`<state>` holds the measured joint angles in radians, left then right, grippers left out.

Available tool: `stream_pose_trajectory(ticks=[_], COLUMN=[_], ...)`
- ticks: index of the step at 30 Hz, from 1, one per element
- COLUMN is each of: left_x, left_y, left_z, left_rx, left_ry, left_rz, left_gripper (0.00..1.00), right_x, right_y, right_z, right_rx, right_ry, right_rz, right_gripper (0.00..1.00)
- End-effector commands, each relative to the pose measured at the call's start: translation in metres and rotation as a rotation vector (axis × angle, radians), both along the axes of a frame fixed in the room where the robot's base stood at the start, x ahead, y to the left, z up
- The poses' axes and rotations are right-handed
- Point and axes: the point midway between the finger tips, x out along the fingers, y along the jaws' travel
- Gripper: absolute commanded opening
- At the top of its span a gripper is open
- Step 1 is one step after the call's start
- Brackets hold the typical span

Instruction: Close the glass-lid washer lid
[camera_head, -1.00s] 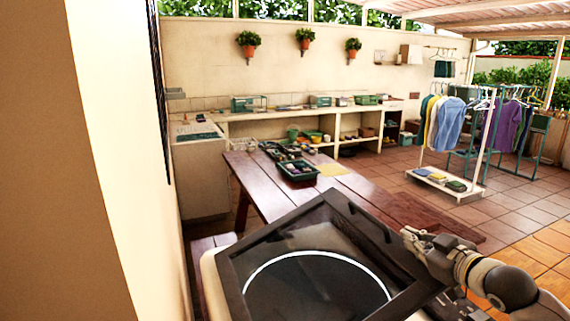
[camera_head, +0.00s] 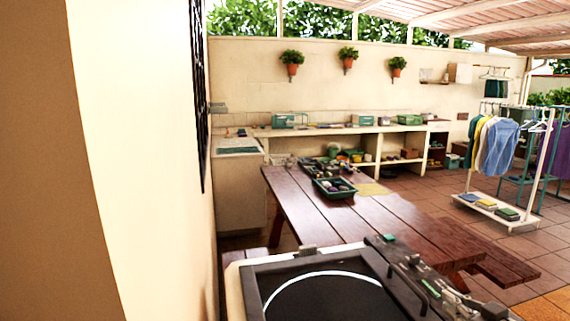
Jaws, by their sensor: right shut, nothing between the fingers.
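The washer (camera_head: 234,280) stands at the bottom of the head view, a pale body with a dark top. Its glass lid (camera_head: 330,297) has a dark frame and lies flat or almost flat over the opening. A pale ring shows through the glass. The near part of the lid is cut off by the picture edge, so I cannot tell whether it is fully seated. My right gripper (camera_head: 412,264) is shut and empty, low over the dark control strip (camera_head: 385,250) at the lid's right side. I cannot tell whether it touches the lid. My left gripper is not in view.
A wooden table (camera_head: 345,221) stands behind the washer, with a green tray (camera_head: 334,189) of small items on it. A beige wall (camera_head: 140,170) rises close on the left. A clothes rack (camera_head: 537,175) stands at the right, with open tiled floor (camera_head: 425,190) before it.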

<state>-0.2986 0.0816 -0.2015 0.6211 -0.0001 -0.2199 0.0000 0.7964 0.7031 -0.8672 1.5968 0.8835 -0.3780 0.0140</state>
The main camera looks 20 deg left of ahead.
Motion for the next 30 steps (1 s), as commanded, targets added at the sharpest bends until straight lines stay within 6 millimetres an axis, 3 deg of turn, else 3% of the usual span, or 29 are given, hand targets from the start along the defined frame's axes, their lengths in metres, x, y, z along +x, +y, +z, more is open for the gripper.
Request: stream_pose_trajectory(ticks=[13, 23, 25, 30], left_x=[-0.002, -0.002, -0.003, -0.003], left_y=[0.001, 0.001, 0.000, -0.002], left_z=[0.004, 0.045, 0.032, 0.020], left_rx=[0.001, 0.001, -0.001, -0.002], left_ry=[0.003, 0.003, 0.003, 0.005], left_rz=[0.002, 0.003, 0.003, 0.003], left_gripper=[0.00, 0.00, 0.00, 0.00], right_x=[0.000, 0.002, -0.008, -0.035], right_y=[0.000, 0.006, -0.003, -0.022], right_z=[0.005, 0.048, 0.039, 0.047], right_rx=[-0.001, 0.001, -0.002, -0.003], right_ry=[-0.001, -0.001, 0.001, -0.001], right_rz=[-0.001, -0.003, -0.005, -0.005], right_gripper=[0.00, 0.00, 0.00, 0.00])
